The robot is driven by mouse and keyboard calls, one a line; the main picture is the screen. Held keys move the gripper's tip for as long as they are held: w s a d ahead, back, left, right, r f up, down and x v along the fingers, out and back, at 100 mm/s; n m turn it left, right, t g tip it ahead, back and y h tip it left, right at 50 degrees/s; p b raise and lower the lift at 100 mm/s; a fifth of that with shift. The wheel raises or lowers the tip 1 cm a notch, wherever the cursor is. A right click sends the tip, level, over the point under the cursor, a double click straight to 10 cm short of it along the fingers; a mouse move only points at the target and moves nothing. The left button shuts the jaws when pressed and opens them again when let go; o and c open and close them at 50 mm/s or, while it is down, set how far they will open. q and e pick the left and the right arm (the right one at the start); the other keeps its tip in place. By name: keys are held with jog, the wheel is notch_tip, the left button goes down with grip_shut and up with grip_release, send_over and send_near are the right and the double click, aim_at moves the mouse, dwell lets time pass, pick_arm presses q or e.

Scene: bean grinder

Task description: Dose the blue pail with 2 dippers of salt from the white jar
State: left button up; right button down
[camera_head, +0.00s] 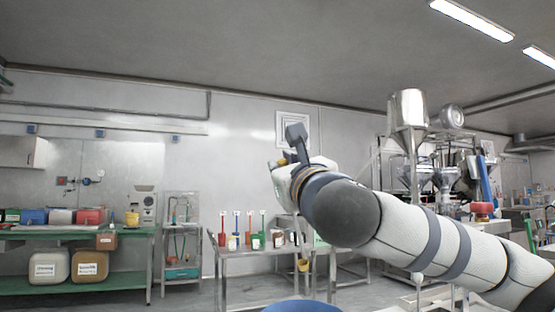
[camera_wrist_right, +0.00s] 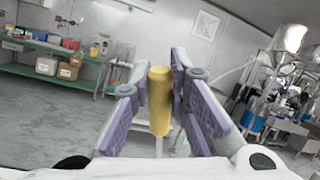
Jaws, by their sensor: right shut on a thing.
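My right gripper (camera_head: 296,140) is raised in the middle of the head view, partly hidden by its own arm. In the right wrist view its purple-padded fingers (camera_wrist_right: 165,100) are shut on a yellow cylindrical piece (camera_wrist_right: 160,98), which looks like a dipper's handle. A small yellow cup (camera_head: 303,265) shows below the gripper in the head view; I cannot tell whether it joins the held piece. A blue rounded rim, apparently the blue pail (camera_head: 302,307), shows at the bottom edge. A small white jar (camera_head: 233,242) stands on the far metal table; its contents are hidden. My left gripper is out of view.
The metal table (camera_head: 240,252) holds several small containers, some with tall coloured handles. A green bench (camera_head: 80,285) with bins stands at left. Hoppers on a frame (camera_head: 408,108) stand at right. Grey floor (camera_wrist_right: 50,120) is open at left.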

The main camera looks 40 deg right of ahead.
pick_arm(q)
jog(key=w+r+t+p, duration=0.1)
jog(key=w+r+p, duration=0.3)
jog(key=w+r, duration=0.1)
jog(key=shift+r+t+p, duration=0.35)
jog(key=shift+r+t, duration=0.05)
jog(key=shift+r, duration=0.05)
pick_arm(e)
jog(key=w+d+r+m+g, duration=0.3)
jog(key=d+r+m, duration=0.1)
jog(key=d, duration=0.4)
jog(key=shift+d+r+g+y, duration=0.15)
jog(key=shift+r+g+y, duration=0.15)
jog(key=shift+r+g, duration=0.1)
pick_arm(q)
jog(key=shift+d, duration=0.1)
